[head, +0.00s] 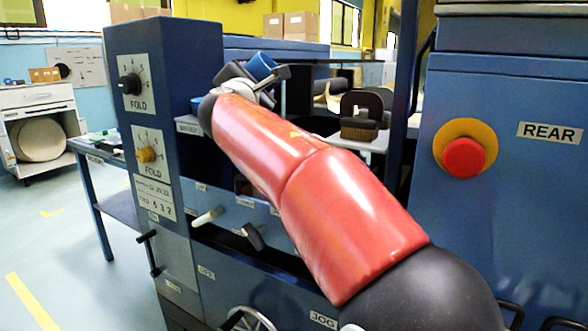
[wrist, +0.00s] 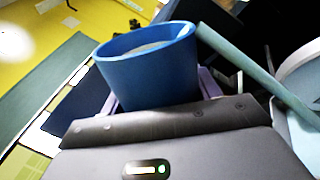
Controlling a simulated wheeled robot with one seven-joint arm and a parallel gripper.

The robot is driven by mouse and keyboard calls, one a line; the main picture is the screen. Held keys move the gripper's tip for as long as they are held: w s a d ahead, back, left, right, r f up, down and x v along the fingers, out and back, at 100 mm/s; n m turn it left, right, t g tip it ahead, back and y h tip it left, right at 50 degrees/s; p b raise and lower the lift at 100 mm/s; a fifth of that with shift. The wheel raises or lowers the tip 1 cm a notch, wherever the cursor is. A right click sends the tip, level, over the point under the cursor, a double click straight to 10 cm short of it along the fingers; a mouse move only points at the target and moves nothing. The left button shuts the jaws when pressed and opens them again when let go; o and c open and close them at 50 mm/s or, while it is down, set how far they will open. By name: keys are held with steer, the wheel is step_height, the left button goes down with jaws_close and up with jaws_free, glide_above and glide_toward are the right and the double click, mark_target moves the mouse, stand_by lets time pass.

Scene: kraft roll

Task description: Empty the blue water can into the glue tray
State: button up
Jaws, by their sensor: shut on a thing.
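The blue water can (wrist: 150,78) fills the middle of the wrist view, with its round mouth in sight and a pale surface inside it. A small part of the can (head: 261,65) shows in the head view, beyond the end of my red arm. My gripper (wrist: 160,95) is shut on the can, with a pale finger on each side of it. In the head view my gripper (head: 268,78) is partly hidden by my wrist. I cannot pick out the glue tray for certain in either view; my arm hides much of the machine behind it.
A blue machine post with fold knobs (head: 130,84) stands left of my arm. A panel with a red stop button (head: 464,157) stands to the right. Handles (head: 208,216) stick out below the arm. A pale bar (wrist: 250,72) runs close beside the can.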

steer(key=shift+f+m, duration=0.2)
steer(key=shift+m, duration=0.5)
stand_by(0.3)
steer(key=shift+d+f+m+h+b, duration=0.1)
steer(key=shift+f+m+h+b, duration=0.25)
steer(key=shift+m+b, duration=0.6)
steer(key=shift+d+f+m+h+b, duration=0.1)
steer(key=shift+f+m+h+b, duration=0.2)
steer(key=shift+m+b, duration=0.65)
stand_by(1.0)
steer(key=f+m+b, duration=0.1)
steer(key=b, duration=0.1)
steer(key=d+f+m+b, duration=0.1)
steer(key=f+b, duration=0.1)
steer(key=f+h+b, duration=0.1)
steer(key=f+b, duration=0.1)
steer(key=b, duration=0.1)
steer(key=shift+s+d+m, duration=0.15)
steer(key=shift+s+m, duration=0.1)
steer(key=shift+m, duration=0.15)
stand_by(0.5)
steer(key=shift+d+f+m+h+b, duration=0.15)
steer(key=shift+f+m+b, duration=0.35)
steer(key=shift+b, duration=0.35)
steer(key=shift+d+f+m+h+b, duration=0.1)
steer(key=shift+f+m+b, duration=0.4)
steer(key=shift+b, duration=0.3)
steer(key=shift+s+d+r+m, duration=0.15)
steer(key=shift+r+m, duration=0.15)
steer(key=shift+m, duration=0.2)
